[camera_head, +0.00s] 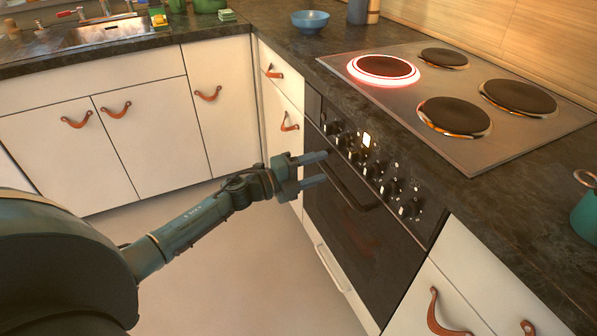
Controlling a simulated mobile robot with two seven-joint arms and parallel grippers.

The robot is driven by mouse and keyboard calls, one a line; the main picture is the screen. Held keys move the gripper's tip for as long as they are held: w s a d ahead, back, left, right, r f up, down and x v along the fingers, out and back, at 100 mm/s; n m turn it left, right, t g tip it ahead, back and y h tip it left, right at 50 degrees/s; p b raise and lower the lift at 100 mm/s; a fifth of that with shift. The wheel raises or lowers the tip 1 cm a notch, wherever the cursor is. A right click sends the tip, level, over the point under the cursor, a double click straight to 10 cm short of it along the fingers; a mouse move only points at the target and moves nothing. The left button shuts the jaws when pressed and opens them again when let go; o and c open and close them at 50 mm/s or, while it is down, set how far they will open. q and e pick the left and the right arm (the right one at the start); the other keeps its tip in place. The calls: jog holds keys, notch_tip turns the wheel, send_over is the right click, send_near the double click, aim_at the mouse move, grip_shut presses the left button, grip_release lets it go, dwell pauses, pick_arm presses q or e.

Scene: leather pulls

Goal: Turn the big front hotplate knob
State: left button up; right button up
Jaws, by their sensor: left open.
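The stove's control panel has a row of black and silver knobs (374,170) on the front of the oven, below the counter edge. Which knob belongs to the big front hotplate cannot be told from markings. My right gripper is not in view.
The dark oven door (345,225) has a long bar handle (350,188) just below the knobs, close to my fingers. A blue bowl (310,21) stands on the dark counter. White cabinets (150,135) with leather pulls line the left. The floor (240,260) is clear.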

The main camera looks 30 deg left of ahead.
pick_arm(q)
jog(key=v, duration=0.5)
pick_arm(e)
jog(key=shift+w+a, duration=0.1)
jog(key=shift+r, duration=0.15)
pick_arm(q)
jog(key=s+d+f+n+t+y, duration=0.2)
jog(key=s+d+f+n+y, duration=0.15)
jog(key=s+d+n, duration=0.8)
jog(key=s+d+r+n+g+y+p, duration=0.1)
jog(key=s+r+n+g+y+p, duration=0.3)
jog(key=s+n+p, duration=0.7)
jog(key=s+r+g+p, duration=0.1)
jog(key=p, duration=0.3)
jog(key=shift+s+d+r+g+p, duration=0.2)
jog(key=shift+s+r+g+p, duration=0.1)
jog(key=shift+p, duration=0.1)
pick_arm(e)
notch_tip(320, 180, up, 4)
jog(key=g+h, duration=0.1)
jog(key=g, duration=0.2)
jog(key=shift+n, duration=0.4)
